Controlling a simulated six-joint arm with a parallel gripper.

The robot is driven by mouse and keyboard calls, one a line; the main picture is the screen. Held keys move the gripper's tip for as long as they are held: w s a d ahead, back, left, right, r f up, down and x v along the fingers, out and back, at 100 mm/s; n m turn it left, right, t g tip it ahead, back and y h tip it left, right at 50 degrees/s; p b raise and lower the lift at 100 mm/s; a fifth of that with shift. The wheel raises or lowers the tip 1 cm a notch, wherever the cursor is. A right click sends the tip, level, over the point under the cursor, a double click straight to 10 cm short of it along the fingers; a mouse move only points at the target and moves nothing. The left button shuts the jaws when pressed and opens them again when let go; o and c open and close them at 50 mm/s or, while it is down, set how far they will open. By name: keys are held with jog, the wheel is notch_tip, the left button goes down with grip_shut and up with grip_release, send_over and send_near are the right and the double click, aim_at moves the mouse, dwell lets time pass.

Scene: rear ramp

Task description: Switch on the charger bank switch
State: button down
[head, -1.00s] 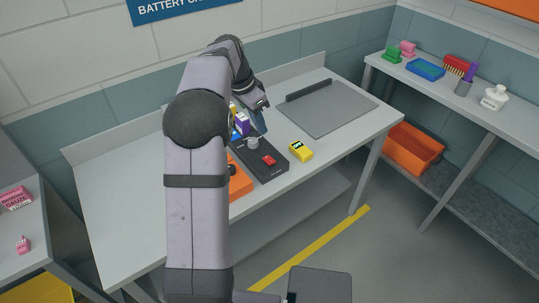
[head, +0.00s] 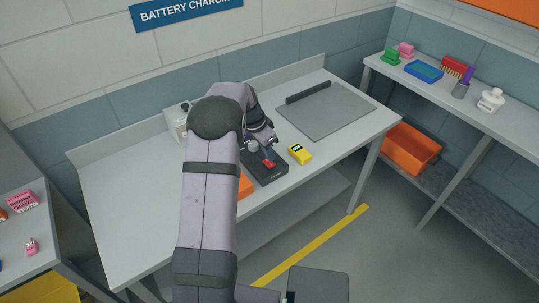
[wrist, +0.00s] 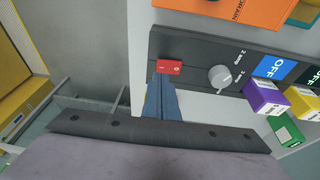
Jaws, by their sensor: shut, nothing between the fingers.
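The charger bank is a dark box (head: 272,177) on the grey bench. In the wrist view its panel (wrist: 200,47) bears a red rocker switch (wrist: 169,67) with small white marks, and a grey knob (wrist: 220,79). The red switch also shows in the head view (head: 268,163). My gripper (wrist: 161,78) is shut and empty, its tips right at the switch's near edge. I cannot tell whether they touch it, nor which way the rocker is tipped. In the head view my gripper (head: 266,152) is just above the switch.
A yellow meter (head: 299,154) sits right of the bank. A grey mat (head: 325,110) lies farther back right.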

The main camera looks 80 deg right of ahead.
aim_at(272, 166)
jog(key=shift+s+a+f+p, duration=0.15)
jog(key=shift+f+p, duration=0.25)
jog(key=shift+f, duration=0.85)
jog(key=shift+f, duration=0.1)
jog(key=shift+s+a+f+b, duration=0.1)
jog(key=shift+f+b, duration=0.25)
jog(key=shift+b, duration=0.5)
jog(key=shift+r, duration=0.2)
jog(key=shift+w+d+r+p, duration=0.25)
jog(key=shift+w+d+p, duration=0.05)
jog(key=shift+w+d, duration=0.25)
